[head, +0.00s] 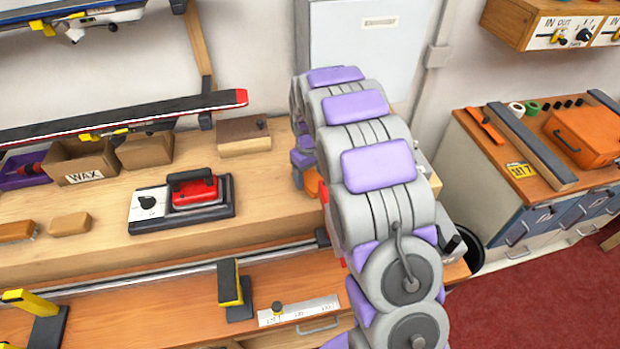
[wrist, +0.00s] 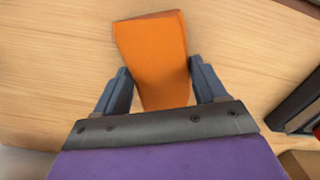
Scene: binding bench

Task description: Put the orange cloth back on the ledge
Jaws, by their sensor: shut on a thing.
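The orange cloth (wrist: 150,42) is a folded, slightly tapered piece between the two dark fingers of my gripper (wrist: 160,70) in the wrist view. My gripper is shut on it. Pale wood lies beneath the cloth; I cannot tell whether the cloth touches it. In the head view a small patch of the orange cloth (head: 311,183) shows at the left edge of my arm, and my arm hides most of my gripper. The pale wooden ledge (head: 270,193) runs along the back of the bench.
On the ledge are a red waxing iron (head: 195,190) on its stand, a wooden block (head: 243,137), a WAX box (head: 82,163) and a tan block (head: 70,224). A ski (head: 130,117) hangs above. A vise clamp (head: 233,290) stands in front. Bare ledge shows right of the iron.

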